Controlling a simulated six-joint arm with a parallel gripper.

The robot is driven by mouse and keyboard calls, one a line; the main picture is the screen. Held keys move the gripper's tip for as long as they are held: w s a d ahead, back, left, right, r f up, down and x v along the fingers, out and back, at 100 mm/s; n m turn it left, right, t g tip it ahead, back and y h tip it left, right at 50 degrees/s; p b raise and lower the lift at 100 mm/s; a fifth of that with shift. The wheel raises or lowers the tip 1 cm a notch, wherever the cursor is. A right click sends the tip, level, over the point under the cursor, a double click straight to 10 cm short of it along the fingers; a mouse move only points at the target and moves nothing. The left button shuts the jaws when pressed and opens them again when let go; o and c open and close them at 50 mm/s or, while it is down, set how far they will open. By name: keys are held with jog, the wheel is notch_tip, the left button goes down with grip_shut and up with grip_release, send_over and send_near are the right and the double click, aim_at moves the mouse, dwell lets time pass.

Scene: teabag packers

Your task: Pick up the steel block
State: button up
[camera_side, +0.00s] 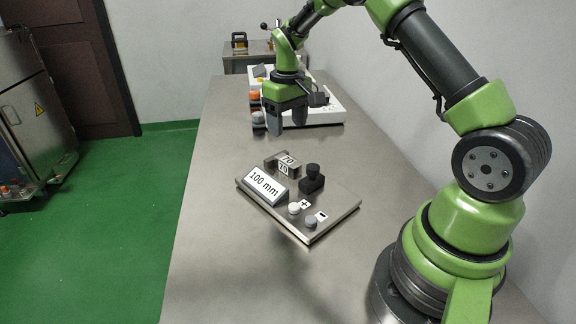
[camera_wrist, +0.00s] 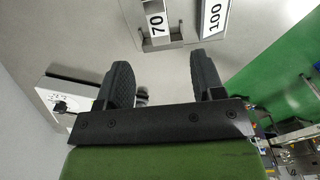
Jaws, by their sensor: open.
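I see no block plainly marked as the steel block. The likeliest is a small metal piece (camera_side: 284,163) with labels 70 and 10 at the back of a steel plate in the side view. In the wrist view a metal piece labelled 70 (camera_wrist: 156,24) lies past my fingertips, left of a 100 label (camera_wrist: 213,16). My gripper (camera_side: 286,121) points down above the table, farther back than that plate. Its jaws are apart with nothing between them, also in the wrist view (camera_wrist: 162,68). It is apart from the labelled pieces.
The steel plate (camera_side: 325,222) bears a 100 mm sign (camera_side: 263,185), a black knob (camera_side: 312,178) and two round buttons marked plus and minus. A white device (camera_side: 330,112) with coloured buttons stands just behind my gripper. The steel table (camera_side: 205,215) is clear left of the plate.

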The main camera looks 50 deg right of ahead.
aim_at(288, 160)
jog(key=f, duration=1)
jog(key=shift+w+d, duration=0.1)
jog(key=shift+d, duration=0.1)
jog(key=shift+r, duration=0.1)
grip_shut()
